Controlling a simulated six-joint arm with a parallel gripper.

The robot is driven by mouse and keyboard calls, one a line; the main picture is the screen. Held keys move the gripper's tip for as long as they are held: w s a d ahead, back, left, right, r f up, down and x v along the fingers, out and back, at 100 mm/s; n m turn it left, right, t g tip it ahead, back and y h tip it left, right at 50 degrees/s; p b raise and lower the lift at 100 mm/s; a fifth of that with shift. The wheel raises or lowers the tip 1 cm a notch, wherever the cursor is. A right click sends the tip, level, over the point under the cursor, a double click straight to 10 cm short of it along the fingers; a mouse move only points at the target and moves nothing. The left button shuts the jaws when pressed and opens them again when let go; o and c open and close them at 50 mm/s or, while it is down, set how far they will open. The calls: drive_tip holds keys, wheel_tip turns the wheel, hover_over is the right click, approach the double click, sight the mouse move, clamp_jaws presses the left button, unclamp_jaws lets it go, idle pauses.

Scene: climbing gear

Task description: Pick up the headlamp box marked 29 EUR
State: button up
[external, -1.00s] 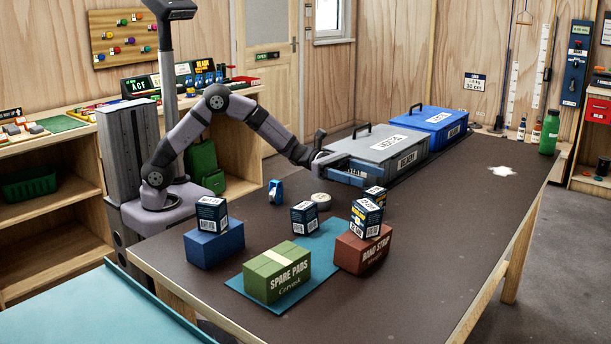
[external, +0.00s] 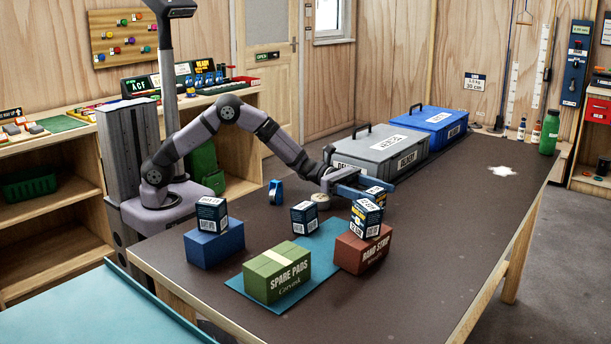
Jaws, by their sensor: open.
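Several small dark-blue and white boxes stand on the table, their prices too small to read, so I cannot tell which is marked 29 EUR. One box (external: 211,214) sits on a blue block, another (external: 304,218) on or beside the teal mat, and one (external: 366,218) on the red-brown band strap box (external: 364,251). A further box (external: 376,197) stands behind that one, mostly hidden. My gripper (external: 377,187) is open with its blue fingers at this rear box; whether they straddle or touch it, I cannot tell.
A grey lidded case (external: 378,150) and a blue case (external: 436,122) stand behind the gripper. A green spare pads box (external: 276,274) sits on the teal mat (external: 322,249). A round pale disc (external: 320,200) and a blue item (external: 276,192) lie nearby.

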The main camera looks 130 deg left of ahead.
sight(382, 193)
drive_tip(key=shift+w, duration=1.9)
drive_tip(key=c, duration=1.2)
drive_tip(key=shift+r, duration=0.1)
wheel_tip(382, 193, up, 10)
drive_tip(key=shift+p, duration=0.3)
